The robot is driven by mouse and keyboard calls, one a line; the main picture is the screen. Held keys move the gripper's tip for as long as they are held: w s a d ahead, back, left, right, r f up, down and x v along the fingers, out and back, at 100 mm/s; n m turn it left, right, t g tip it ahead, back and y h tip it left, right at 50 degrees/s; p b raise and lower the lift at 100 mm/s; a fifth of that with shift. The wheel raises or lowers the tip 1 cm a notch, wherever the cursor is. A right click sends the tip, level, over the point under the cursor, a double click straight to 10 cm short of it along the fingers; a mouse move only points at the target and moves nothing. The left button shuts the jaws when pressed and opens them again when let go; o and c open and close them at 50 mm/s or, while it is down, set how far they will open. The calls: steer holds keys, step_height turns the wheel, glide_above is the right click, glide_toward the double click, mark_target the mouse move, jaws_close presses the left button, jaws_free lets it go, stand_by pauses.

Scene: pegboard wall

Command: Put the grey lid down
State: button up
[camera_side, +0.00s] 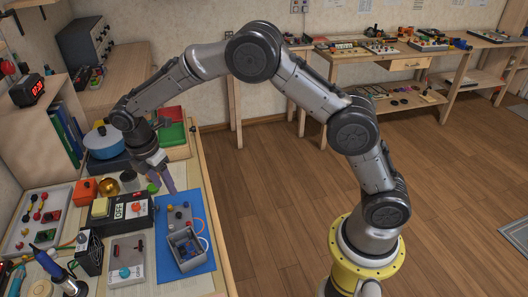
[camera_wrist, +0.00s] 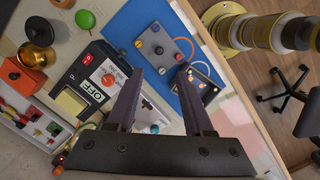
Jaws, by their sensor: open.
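The grey lid (camera_side: 179,217) lies flat on the blue mat (camera_side: 200,263), with coloured screws at its corners. In the wrist view the lid (camera_wrist: 158,50) is just beyond my fingertips, apart from them. My gripper (camera_side: 161,188) is open and empty above the bench, to the upper left of the lid in the side view; it also shows in the wrist view (camera_wrist: 160,70). The open grey box (camera_side: 187,249) stands on the mat in front of the lid, with blue and other parts inside. In the wrist view my right finger partly hides this box.
A black OFF switch box (camera_side: 124,212) and a light panel with a red lever (camera_side: 127,260) stand left of the mat. A brass bell (camera_side: 109,186), an orange box (camera_side: 84,192) and a blue pot (camera_side: 103,142) are farther back. Cables run along the mat's right side.

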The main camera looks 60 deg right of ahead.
steer(key=s+d+r+m+t+y, duration=0.1)
steer(key=s+d+r+m, duration=0.3)
steer(key=s+r, duration=0.35)
steer(key=s+d+r+m+t, duration=0.2)
steer(key=s+d+r+m, duration=0.15)
steer(key=s+r, duration=0.4)
steer(key=s+d+r+m+t, duration=0.1)
steer(key=s+d+m+t, duration=0.1)
steer(key=s+m, duration=0.8)
steer(key=s+d, duration=0.1)
steer(key=s, duration=0.6)
steer(key=shift+s+d+t+y, duration=0.15)
steer(key=shift+s+t+y, duration=0.15)
